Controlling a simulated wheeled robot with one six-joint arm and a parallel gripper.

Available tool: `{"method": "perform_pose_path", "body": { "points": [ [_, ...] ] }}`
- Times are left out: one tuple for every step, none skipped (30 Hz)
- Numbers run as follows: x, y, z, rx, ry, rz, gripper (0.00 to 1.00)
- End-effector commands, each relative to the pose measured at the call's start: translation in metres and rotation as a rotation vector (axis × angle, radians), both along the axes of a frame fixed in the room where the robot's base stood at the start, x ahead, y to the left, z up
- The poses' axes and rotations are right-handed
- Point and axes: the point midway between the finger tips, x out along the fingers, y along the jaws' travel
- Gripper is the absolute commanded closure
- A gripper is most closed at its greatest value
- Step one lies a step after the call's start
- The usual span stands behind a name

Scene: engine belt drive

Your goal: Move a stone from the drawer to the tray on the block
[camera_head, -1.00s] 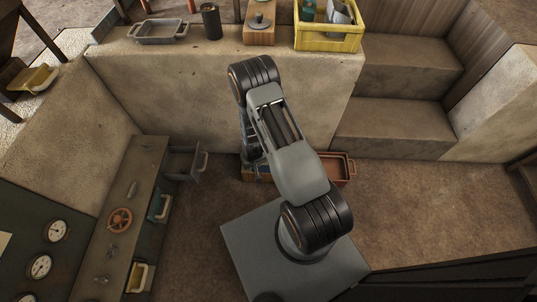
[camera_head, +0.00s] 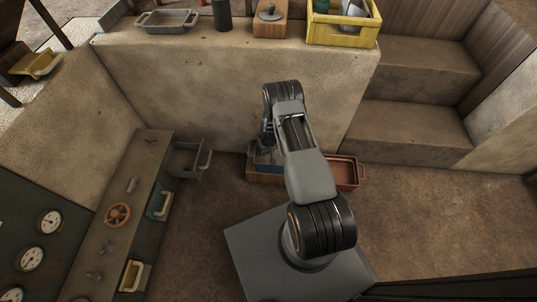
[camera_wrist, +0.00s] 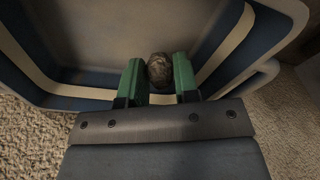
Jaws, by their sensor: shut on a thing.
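A dark, rough stone (camera_wrist: 159,70) sits between the green fingers of my gripper (camera_wrist: 159,76) in the wrist view. The gripper is shut on it. The stone is over the inside of a tray with a blue and white rim (camera_wrist: 76,91); I cannot tell whether it touches the floor of the tray. In the head view the blue tray (camera_head: 266,156) sits on a wooden block (camera_head: 264,178) at the foot of the wall, partly hidden by my arm. My gripper is hidden there. A grey drawer (camera_head: 187,162) stands open at the left; its inside looks dark.
A reddish-brown tray (camera_head: 347,172) lies right of the block. The cabinet (camera_head: 121,190) has more drawers, with teal (camera_head: 159,201) and yellow (camera_head: 131,276) fronts. A stone ledge (camera_head: 240,60) rises behind, carrying a grey pan (camera_head: 167,21) and a yellow crate (camera_head: 342,30). Floor is clear at right.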

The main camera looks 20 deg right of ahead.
Motion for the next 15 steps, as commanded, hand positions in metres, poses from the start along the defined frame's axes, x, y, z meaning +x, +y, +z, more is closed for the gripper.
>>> {"method": "perform_pose_path", "body": {
  "points": [
    [0.002, -0.002, -0.005, 0.0, -0.001, -0.001, 0.94],
    [0.003, -0.003, -0.008, 0.0, -0.001, -0.001, 0.94],
    [0.002, -0.002, -0.013, 0.0, 0.001, 0.0, 0.94],
    [0.002, -0.002, -0.018, 0.0, 0.002, 0.0, 0.94],
    [0.002, -0.002, -0.022, -0.001, 0.001, 0.0, 0.94],
    [0.002, -0.002, -0.028, -0.001, 0.001, 0.0, 0.94],
    [0.002, -0.002, -0.031, -0.001, 0.001, 0.0, 0.94],
    [0.002, -0.002, -0.034, -0.001, 0.001, 0.0, 0.94],
    [0.002, -0.002, -0.035, -0.001, 0.0, 0.0, 0.94],
    [0.003, -0.003, -0.035, -0.002, -0.001, -0.001, 0.94],
    [0.003, -0.003, -0.035, -0.002, -0.001, -0.001, 0.94],
    [0.003, -0.003, -0.034, -0.002, -0.001, -0.001, 0.94],
    [0.003, -0.003, -0.034, -0.002, -0.001, -0.001, 0.94],
    [0.003, -0.003, -0.034, -0.002, -0.001, -0.001, 0.94],
    [0.002, -0.003, -0.034, -0.002, -0.001, -0.001, 0.94]
  ]
}}
